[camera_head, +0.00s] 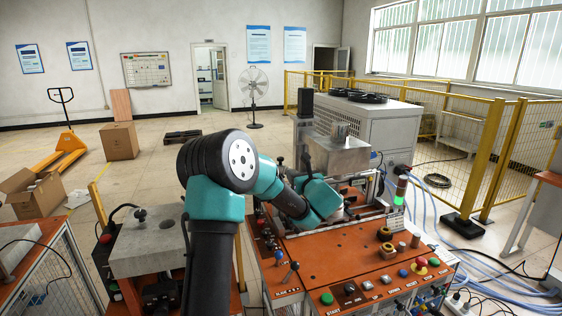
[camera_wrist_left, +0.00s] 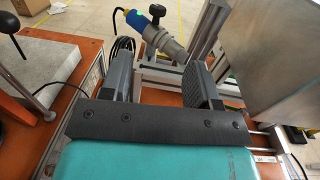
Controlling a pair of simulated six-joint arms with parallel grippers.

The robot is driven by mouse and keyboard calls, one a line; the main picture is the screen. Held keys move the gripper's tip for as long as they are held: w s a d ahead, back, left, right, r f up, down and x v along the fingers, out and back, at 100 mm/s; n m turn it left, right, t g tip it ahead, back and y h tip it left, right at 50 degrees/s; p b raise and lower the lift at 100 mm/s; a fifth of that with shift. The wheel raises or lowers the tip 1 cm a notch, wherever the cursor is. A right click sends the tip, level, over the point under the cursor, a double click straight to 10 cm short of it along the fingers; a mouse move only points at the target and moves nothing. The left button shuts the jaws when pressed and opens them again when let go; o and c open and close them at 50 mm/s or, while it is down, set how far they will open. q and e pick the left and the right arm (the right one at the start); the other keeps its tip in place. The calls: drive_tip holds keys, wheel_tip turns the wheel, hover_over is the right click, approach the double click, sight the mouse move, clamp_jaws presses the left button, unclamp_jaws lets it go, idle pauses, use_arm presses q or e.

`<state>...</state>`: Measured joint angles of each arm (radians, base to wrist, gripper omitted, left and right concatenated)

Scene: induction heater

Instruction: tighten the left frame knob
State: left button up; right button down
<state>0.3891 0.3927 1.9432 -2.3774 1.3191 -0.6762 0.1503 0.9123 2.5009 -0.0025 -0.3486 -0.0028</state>
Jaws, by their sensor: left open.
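My left gripper (camera_wrist_left: 158,80) is open in the left wrist view, with its two dark fingers apart and nothing between them. Just beyond the fingertips is a grey cylindrical fitting (camera_wrist_left: 165,42) with a blue end, mounted at a metal frame (camera_wrist_left: 203,35). A small black knob-like part (camera_wrist_left: 157,12) sticks up at this fitting; I cannot tell whether it is the left frame knob. In the head view my turquoise left wrist (camera_head: 320,198) is over the orange machine (camera_head: 335,262), beside the metal box (camera_head: 340,155), and hides much of the frame. My right gripper is not in view.
A grey block (camera_head: 150,243) with a black ball-handled lever stands left of my arm. A lit signal lamp (camera_head: 399,190) stands upright to the right of my wrist.

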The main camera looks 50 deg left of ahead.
sight(282, 160)
use_arm(q)
drive_tip(key=shift+w+d+f+n+g, duration=0.15)
drive_tip(key=shift+w+d+n+g, duration=0.2)
drive_tip(key=shift+g, duration=0.35)
drive_tip(key=shift+s, duration=0.1)
drive_tip(key=x, duration=1.7)
drive_tip(key=shift+a, duration=0.1)
drive_tip(key=shift+c, duration=0.4)
drive_tip(key=shift+r, duration=0.2)
drive_tip(key=c, duration=0.8)
